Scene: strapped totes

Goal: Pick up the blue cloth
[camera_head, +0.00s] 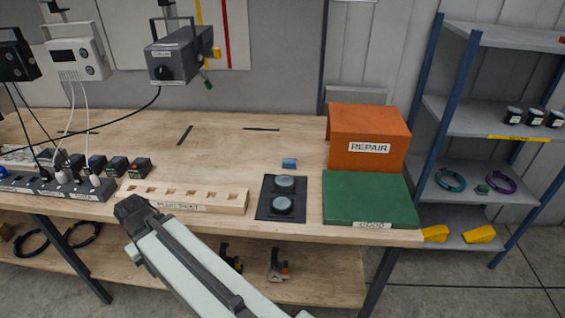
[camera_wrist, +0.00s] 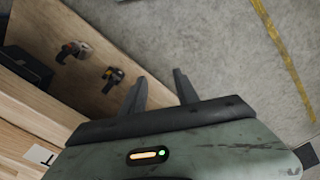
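The blue cloth (camera_head: 289,163) looks like a small folded blue block. It lies on the wooden workbench (camera_head: 225,135) in the head view, behind a black plate with two round grey pads and left of the orange box. It does not show in the wrist view. My gripper (camera_wrist: 160,75) shows in the wrist view with its two dark fingers apart and nothing between them. It points at the floor and lower shelf, away from the cloth.
The black pad plate (camera_head: 265,210), green board (camera_head: 368,200) and orange REPAIR box (camera_head: 360,125) surround the cloth's area. A wooden slotted block (camera_head: 222,200) stands at the bench's front. A shelf rack (camera_head: 455,180) is at right. Clamps (camera_wrist: 112,76) lie on the lower shelf.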

